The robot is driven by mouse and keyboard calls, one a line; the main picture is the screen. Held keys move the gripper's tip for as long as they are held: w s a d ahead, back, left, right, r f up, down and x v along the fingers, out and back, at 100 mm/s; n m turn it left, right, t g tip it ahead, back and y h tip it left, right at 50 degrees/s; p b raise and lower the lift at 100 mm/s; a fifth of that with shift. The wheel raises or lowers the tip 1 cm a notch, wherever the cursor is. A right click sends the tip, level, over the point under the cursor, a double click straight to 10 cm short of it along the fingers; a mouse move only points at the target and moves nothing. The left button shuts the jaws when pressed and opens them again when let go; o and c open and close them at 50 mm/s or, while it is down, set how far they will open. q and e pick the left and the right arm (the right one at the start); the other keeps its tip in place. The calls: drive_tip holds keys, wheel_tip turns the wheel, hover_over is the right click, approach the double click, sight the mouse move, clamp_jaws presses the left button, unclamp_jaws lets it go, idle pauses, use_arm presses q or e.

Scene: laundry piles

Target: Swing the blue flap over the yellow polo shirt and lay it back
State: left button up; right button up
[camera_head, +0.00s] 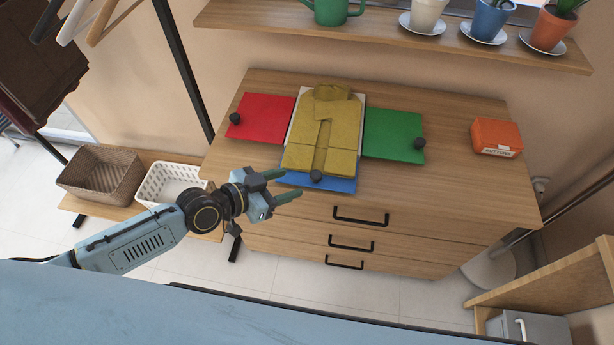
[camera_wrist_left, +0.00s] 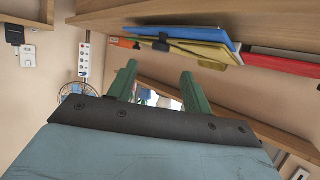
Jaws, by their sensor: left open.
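The yellow polo shirt (camera_head: 322,130) lies folded into a narrow strip on the white middle of a folding board, its lower part over the blue flap (camera_head: 342,186). The flap lies flat at the dresser's front edge, mostly covered, with a black knob (camera_head: 316,176) at its front. In the left wrist view, the blue flap (camera_wrist_left: 185,34), its knob (camera_wrist_left: 160,42) and a yellow strip of shirt (camera_wrist_left: 208,52) show upside down. My left gripper (camera_head: 281,185) is open and empty, left of the knob by the front edge, apart from it. My right gripper is not in view.
The red flap (camera_head: 261,117) and green flap (camera_head: 393,136) lie flat at either side, each with a black knob. An orange box (camera_head: 496,137) stands at the dresser's right. A shelf (camera_head: 390,36) with potted plants hangs above. Baskets (camera_head: 103,174) stand at left.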

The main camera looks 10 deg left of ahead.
sight(314, 175)
use_arm(q)
drive_tip(key=b+x, duration=0.1)
drive_tip(key=x, duration=0.6)
drive_tip(key=shift+f, duration=0.1)
clamp_jaws()
